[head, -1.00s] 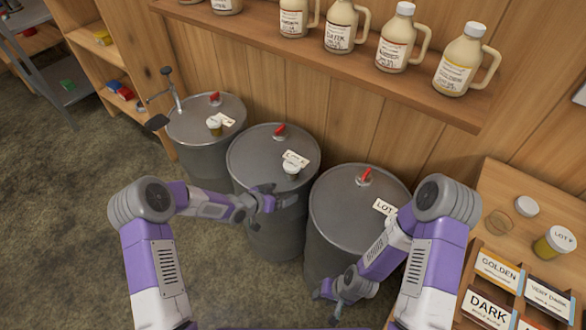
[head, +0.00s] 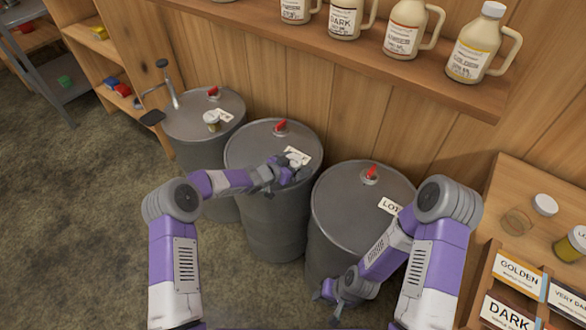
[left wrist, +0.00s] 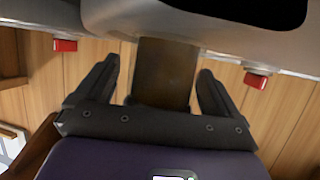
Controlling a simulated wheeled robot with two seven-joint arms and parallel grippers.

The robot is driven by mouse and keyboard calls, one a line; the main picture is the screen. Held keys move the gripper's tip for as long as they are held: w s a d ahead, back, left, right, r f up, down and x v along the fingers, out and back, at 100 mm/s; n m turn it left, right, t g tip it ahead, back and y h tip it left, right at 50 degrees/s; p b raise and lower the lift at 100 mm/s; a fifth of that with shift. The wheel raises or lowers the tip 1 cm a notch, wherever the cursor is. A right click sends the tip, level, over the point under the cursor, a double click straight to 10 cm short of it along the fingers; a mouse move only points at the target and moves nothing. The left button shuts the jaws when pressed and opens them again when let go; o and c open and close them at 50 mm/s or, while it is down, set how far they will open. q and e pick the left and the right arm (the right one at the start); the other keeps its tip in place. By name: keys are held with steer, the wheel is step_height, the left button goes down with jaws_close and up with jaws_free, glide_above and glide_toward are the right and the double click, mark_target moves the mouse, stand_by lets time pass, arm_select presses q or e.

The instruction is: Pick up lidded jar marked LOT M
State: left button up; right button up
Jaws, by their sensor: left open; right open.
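My left gripper (head: 287,172) is open at the near right edge of the middle drum's top. In the left wrist view a dark brown jar (left wrist: 165,72) stands between the two open fingers (left wrist: 158,92), with a gap on each side. In the head view my gripper mostly hides this jar, and I cannot read its marking. Another lidded jar (head: 212,119) stands on the left drum, its marking too small to read. A third jar (head: 573,244) with a white lid is cut off at the right edge. My right gripper (head: 334,300) is open and empty, low before the right drum.
Three grey drums, left (head: 192,108), middle (head: 250,150) and right (head: 335,205), stand along the wooden wall with red-handled fittings and label cards on top. A shelf of jugs (head: 400,30) overhangs them. A wooden table (head: 510,185) with grade cards is at right.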

arm_select(q)
steer(key=shift+r, duration=0.1)
steer(key=c, duration=1.2)
